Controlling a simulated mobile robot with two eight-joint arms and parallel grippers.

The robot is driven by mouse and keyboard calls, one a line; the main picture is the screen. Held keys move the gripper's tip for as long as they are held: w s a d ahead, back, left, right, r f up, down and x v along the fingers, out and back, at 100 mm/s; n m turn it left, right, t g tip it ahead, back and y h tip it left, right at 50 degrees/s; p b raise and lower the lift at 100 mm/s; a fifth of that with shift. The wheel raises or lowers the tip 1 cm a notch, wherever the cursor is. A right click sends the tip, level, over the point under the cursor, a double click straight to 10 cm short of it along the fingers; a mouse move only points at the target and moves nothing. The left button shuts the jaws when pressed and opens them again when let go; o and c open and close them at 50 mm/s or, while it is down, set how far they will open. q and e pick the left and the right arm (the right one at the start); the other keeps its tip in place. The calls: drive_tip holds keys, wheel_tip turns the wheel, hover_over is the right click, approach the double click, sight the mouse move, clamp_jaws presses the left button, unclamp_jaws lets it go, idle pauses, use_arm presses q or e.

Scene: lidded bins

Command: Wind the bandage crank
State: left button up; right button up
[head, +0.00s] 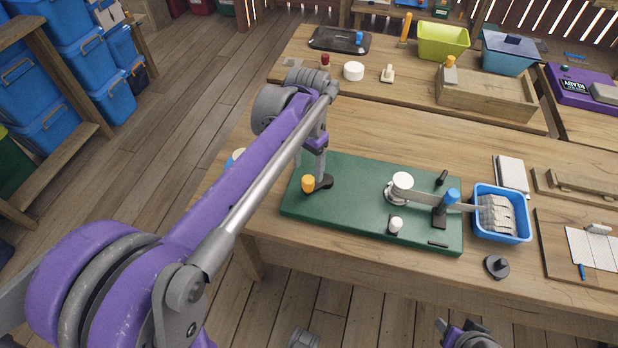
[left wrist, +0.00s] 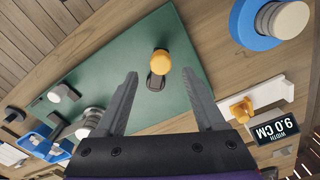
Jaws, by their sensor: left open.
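A green board (head: 345,210) lies on the wooden bench. Its orange crank knob (head: 308,184) stands on a short black arm at the left end. My left gripper (head: 314,168) is above and close to that knob, open. In the left wrist view, the orange knob (left wrist: 161,62) shows between and slightly beyond the tips of my left gripper (left wrist: 163,78), apart from both fingers. A white-topped post (head: 402,181) stands on the board, with a pale strip (head: 425,197) running right past a blue knob (head: 451,196) to folded bandage (head: 497,214) in a blue bin (head: 511,238).
A dark round part (head: 497,266) lies at the bench's front edge. My right arm shows only partly at the bottom. A "WIDTH 9.0 CM" display (left wrist: 275,130) and a blue round piece (left wrist: 243,25) are near the board. Another bench holds a wooden box (head: 485,103).

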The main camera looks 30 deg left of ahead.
sight(308, 179)
use_arm(q)
wheel_tip(308, 179, down, 6)
drive_tip(key=shift+w+f, duration=0.1)
clamp_jaws()
idle(0.5)
idle(1.0)
